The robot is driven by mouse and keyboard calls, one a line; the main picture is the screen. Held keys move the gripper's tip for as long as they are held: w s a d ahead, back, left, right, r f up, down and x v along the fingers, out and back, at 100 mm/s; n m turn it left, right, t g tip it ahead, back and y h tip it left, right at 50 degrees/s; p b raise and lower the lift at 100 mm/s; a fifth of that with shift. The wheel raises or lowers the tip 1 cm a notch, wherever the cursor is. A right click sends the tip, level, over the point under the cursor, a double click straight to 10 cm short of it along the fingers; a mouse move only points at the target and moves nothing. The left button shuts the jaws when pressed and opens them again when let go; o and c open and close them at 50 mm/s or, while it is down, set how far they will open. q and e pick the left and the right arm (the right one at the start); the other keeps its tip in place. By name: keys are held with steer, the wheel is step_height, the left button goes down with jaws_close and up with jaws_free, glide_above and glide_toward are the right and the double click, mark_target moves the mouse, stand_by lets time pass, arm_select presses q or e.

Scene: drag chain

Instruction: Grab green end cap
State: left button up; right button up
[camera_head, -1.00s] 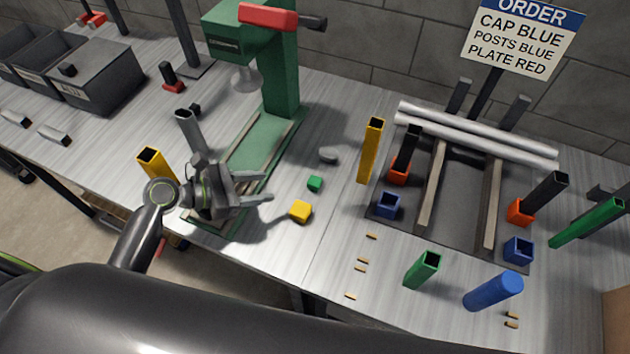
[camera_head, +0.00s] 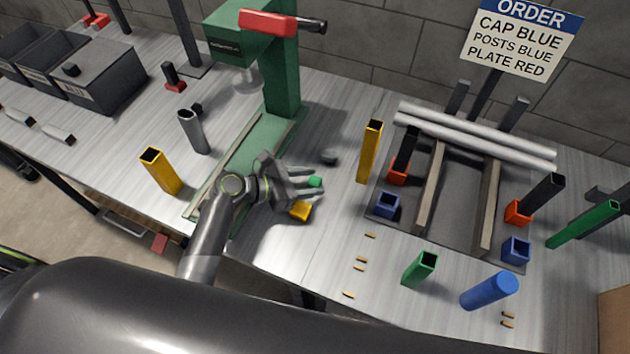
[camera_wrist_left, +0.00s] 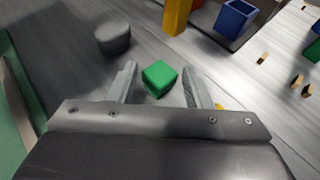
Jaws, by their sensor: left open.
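The green end cap (camera_head: 315,181) is a small green block on the grey tabletop. It lies between the fingertips of my left gripper (camera_head: 318,183). In the left wrist view the green end cap (camera_wrist_left: 159,77) shows between the two open fingers (camera_wrist_left: 160,85), with a gap on each side. The left gripper is open and low over the table. The head view shows the fingers partly overlapping the area around the cap. My right gripper is in neither view.
A yellow block (camera_head: 300,210) lies just beside the left gripper. A dark grey piece (camera_head: 328,157) is behind the cap. The green press (camera_head: 284,85) stands to the left, and a yellow post (camera_head: 370,152) stands to the right. Small tan pieces (camera_head: 360,260) lie on clear tabletop.

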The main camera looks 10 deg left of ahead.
arm_select(q)
steer(key=shift+c, duration=0.4)
steer(key=c, duration=0.7)
